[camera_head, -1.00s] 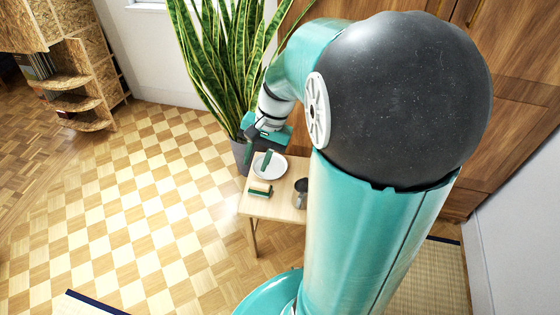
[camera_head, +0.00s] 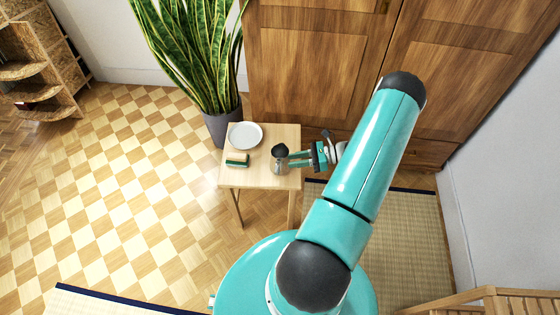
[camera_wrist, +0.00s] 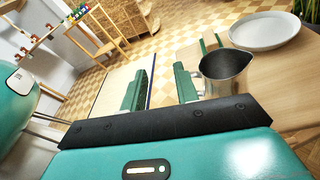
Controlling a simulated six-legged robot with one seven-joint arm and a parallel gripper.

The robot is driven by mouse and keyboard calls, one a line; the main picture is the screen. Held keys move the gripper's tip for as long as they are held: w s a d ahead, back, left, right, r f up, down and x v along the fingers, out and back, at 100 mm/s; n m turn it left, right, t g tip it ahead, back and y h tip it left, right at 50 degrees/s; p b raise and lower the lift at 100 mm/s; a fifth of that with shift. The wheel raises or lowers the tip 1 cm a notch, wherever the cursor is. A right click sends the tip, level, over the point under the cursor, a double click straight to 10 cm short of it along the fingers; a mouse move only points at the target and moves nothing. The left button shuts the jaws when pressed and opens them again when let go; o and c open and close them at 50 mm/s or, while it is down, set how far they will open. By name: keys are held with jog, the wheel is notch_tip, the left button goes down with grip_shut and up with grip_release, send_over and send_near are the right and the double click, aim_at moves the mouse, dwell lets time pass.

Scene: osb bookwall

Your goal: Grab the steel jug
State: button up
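The steel jug (camera_head: 278,167) stands upright near the right edge of a small wooden table, its dark mouth facing up. In the wrist view the jug (camera_wrist: 226,72) is just right of the right finger, with its handle side toward that finger. My gripper (camera_head: 291,160) is at the right side of the jug, fingers pointing at it. In the wrist view my gripper (camera_wrist: 162,87) is open, with a wide empty gap. The jug appears outside that gap; I cannot tell whether the right finger touches it.
The table (camera_head: 262,180) also bears a white plate (camera_head: 245,136) and a green and tan block (camera_head: 237,159). A potted snake plant (camera_head: 222,125) stands behind its left corner. A wooden wardrobe (camera_head: 310,60) rises behind. The checkered floor at left is clear.

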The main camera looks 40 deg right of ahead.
aim_at(279, 163)
jog(key=s+d+f+m+t+h, duration=0.2)
jog(key=s+f+m+t, duration=0.3)
jog(key=f, duration=0.3)
jog(key=shift+m+h, duration=0.3)
jog(key=shift+m, duration=0.2)
jog(key=x, duration=0.9)
jog(key=shift+w+a, duration=0.15)
jog(key=shift+w, duration=0.1)
jog(key=x, duration=0.5)
jog(key=shift+a+f, duration=0.25)
jog(key=shift+f, duration=0.05)
jog(key=shift+s, duration=0.1)
jog(key=shift+c, duration=0.4)
grip_shut()
